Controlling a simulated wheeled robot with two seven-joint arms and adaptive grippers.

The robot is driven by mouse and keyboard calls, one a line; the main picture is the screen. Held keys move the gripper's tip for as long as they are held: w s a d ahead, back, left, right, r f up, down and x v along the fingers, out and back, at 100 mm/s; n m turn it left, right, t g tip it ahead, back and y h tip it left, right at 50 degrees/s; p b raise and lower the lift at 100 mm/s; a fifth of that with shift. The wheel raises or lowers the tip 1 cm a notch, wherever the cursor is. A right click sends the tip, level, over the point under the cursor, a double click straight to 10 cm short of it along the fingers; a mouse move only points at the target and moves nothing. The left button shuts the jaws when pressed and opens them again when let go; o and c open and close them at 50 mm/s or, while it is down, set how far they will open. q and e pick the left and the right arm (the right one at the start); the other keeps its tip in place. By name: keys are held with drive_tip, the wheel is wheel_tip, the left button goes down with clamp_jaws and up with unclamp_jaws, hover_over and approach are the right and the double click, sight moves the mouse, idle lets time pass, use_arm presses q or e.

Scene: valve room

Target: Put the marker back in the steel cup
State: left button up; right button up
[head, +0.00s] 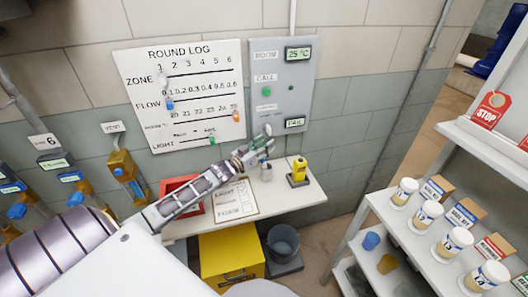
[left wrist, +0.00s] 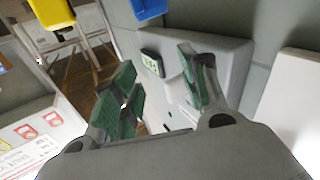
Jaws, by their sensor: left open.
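My left gripper (head: 258,148) is open in front of the wall, just above the small steel cup (head: 266,173) on the white shelf table. In the left wrist view the two green-padded fingers (left wrist: 160,92) stand apart. A small pale shape shows beside the right finger there, but I cannot tell what it is. I cannot make out the marker with certainty in either view. The cup's mouth is partly hidden by the gripper. My right gripper is not in view.
A red tray (head: 183,190), a clipboard sheet (head: 235,203) and a yellow device (head: 298,172) share the table (head: 275,200). The round log board (head: 188,95) and grey panel (head: 285,75) are behind. Shelves with jars (head: 404,192) stand at right.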

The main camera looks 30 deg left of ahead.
use_arm(q)
drive_tip(key=shift+r, duration=2.5)
